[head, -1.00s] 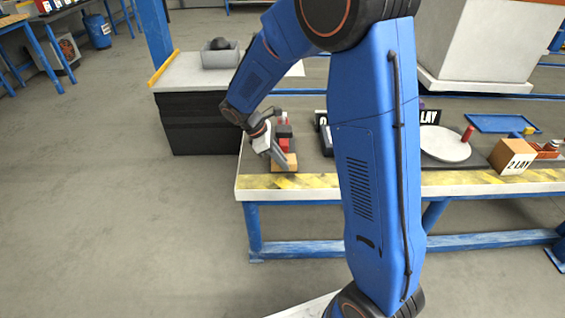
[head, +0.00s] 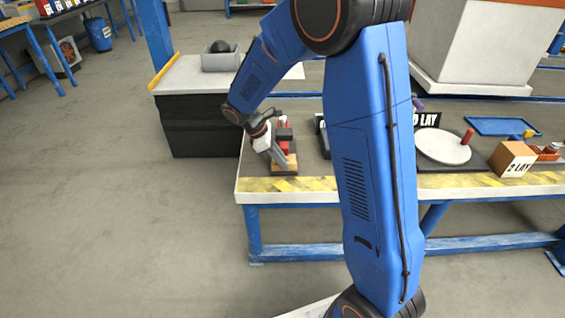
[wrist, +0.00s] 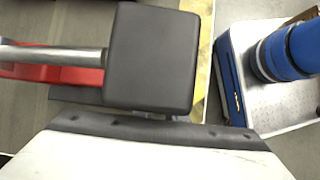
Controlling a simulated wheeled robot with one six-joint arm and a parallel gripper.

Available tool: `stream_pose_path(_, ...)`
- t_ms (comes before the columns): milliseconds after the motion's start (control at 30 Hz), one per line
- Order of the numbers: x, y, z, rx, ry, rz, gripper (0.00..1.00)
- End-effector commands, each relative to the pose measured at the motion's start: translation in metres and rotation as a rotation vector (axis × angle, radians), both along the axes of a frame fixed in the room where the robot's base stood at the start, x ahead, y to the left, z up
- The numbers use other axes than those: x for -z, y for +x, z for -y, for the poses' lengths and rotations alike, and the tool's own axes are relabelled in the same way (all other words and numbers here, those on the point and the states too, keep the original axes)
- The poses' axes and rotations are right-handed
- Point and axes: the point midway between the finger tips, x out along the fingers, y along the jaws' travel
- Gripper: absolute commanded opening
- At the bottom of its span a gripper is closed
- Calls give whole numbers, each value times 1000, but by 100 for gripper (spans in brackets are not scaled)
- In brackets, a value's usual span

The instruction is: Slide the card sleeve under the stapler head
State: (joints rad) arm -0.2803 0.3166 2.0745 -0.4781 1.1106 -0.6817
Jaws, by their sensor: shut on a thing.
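The stapler (head: 284,133) stands near the left end of the table, with a dark head and red parts. In the wrist view its dark square head (wrist: 152,60) fills the upper middle, with a metal rod and red part to its left. A tan piece, seemingly the card sleeve (head: 288,169), lies low at the stapler's near side. My gripper (head: 280,160) reaches down from the left, shut, with its fingertips at this tan piece and close beside the stapler. The fingertips are out of the wrist view, and the exact gap under the head is hidden.
A brown box (head: 512,158), a white round plate (head: 442,147) and a blue tray (head: 497,125) stand on the right of the table. A striped yellow edge (head: 300,184) runs along its front. A grey bin (head: 221,58) sits on the cabinet behind.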

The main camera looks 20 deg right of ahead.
Motion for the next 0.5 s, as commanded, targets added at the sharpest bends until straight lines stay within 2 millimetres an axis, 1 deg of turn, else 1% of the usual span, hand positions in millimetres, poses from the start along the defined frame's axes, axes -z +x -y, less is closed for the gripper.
stream_pose_path(267,1,4,1,0,0,0,0)
stream_pose_path(300,1,4,1,0,0,0,14)
stream_pose_path(367,1,4,1,0,0,0,28)
stream_pose_path(400,1,4,1,0,0,0,33)
stream_pose_path(500,1,4,1,0,0,0,33)
